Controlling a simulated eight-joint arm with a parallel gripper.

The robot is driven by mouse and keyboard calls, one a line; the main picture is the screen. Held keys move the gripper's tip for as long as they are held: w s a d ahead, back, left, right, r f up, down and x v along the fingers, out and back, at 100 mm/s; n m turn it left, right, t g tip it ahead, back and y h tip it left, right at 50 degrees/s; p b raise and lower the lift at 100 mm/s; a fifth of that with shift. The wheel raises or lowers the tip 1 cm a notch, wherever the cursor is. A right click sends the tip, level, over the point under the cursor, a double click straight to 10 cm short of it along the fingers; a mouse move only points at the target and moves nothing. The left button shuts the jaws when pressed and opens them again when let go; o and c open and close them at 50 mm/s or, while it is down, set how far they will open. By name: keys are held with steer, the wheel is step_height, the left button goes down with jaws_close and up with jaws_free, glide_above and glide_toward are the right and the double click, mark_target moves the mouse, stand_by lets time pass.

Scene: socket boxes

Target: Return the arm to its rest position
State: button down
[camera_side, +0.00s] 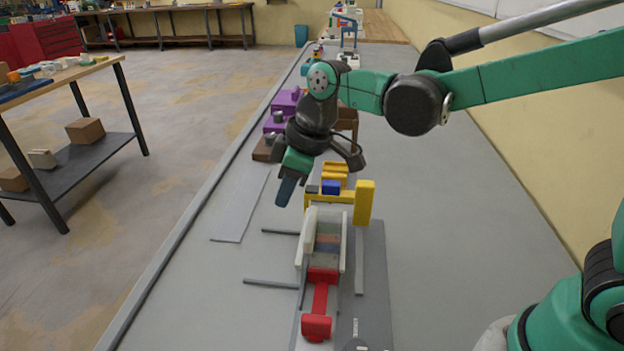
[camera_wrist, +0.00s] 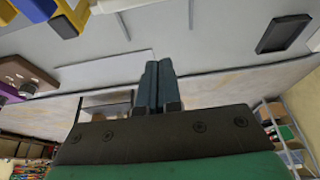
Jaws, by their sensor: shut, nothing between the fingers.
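My gripper (camera_side: 287,191) hangs above the grey bench (camera_side: 450,215) near its left edge in the side view, pointing down. Its two blue-grey fingers lie together with nothing between them, as the wrist view also shows (camera_wrist: 158,72). The green arm reaches in from the right. To the right of and below the gripper in the side view stands a fixture with a yellow block (camera_side: 364,203), a small blue block (camera_side: 331,187), pale upright walls (camera_side: 344,241) and a red slider (camera_side: 320,298). The gripper appears apart from all of these.
Purple boxes (camera_side: 285,101) and brown socket boxes stand behind my gripper along the bench. A thin grey plate (camera_side: 240,207) lies flat to its left. Grey bars (camera_side: 270,282) lie beside the fixture. The bench right of the fixture is clear. A side table (camera_side: 95,68) stands at the left.

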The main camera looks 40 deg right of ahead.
steer(key=v, duration=0.5)
steer(key=s+d+f+m+t+h, duration=0.2)
steer(key=s+d+f+m+t, duration=0.1)
steer(key=s+d+m, duration=0.5)
steer(key=shift+d+f+m+t+h, duration=0.2)
steer(key=shift+d+m+t+h, duration=0.3)
steer(key=shift+d, duration=0.65)
